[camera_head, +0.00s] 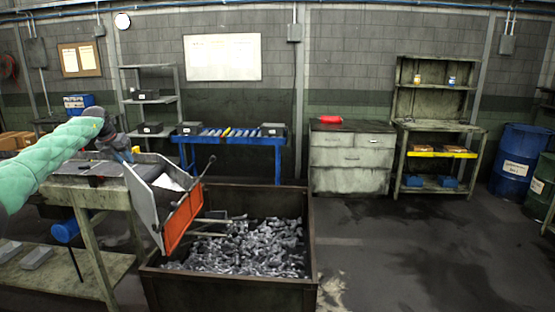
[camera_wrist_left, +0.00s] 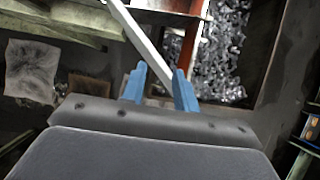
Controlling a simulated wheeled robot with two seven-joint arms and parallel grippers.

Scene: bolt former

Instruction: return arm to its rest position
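My left arm, in a green padded sleeve (camera_head: 55,155), reaches in from the left in the head view. Its gripper (camera_head: 128,155) is above the work table beside the tilted orange and grey chute (camera_head: 180,222). In the left wrist view the two blue fingers of my left gripper (camera_wrist_left: 160,88) stand apart, with nothing clearly held between them. A pale bar (camera_wrist_left: 137,35) runs behind the fingers; I cannot tell whether it touches the right finger. My right gripper is not in view.
A dark bin (camera_head: 230,292) full of metal bolts (camera_head: 255,250) stands beside the table (camera_head: 85,195). A blue roller stand (camera_head: 232,140) and drawer cabinet (camera_head: 352,158) stand behind. Blue (camera_head: 518,158) and green drums are at right. The floor at right (camera_head: 410,250) is clear.

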